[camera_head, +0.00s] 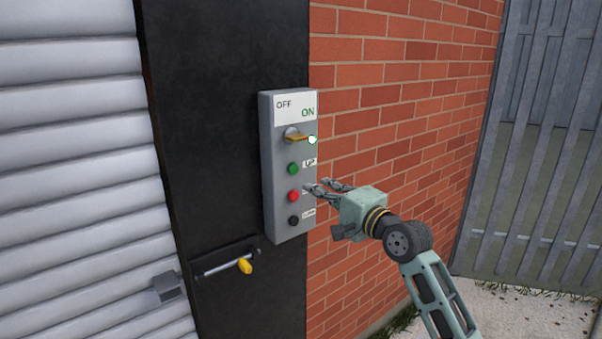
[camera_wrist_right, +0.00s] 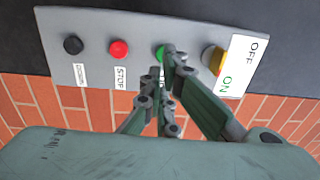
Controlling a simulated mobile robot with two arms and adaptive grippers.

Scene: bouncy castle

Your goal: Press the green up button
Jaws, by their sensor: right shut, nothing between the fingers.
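The green up button (camera_head: 292,169) is on a grey control box (camera_head: 268,170) fixed to a black post, beside a label reading "UP". A red stop button (camera_head: 293,196) and a black button (camera_head: 293,221) are below it. My right gripper (camera_head: 313,186) is shut and empty, its fingers pointing at the box from the right, near the red button's label in the head view. My left gripper is out of view.
A yellow-handled switch (camera_head: 297,138) sits above the green button under an OFF/ON label. Below the box is a bolt with a yellow handle (camera_head: 245,266). A ribbed shutter (camera_head: 70,150) is left, a brick wall (camera_head: 400,100) right, then a grey fence (camera_head: 535,150).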

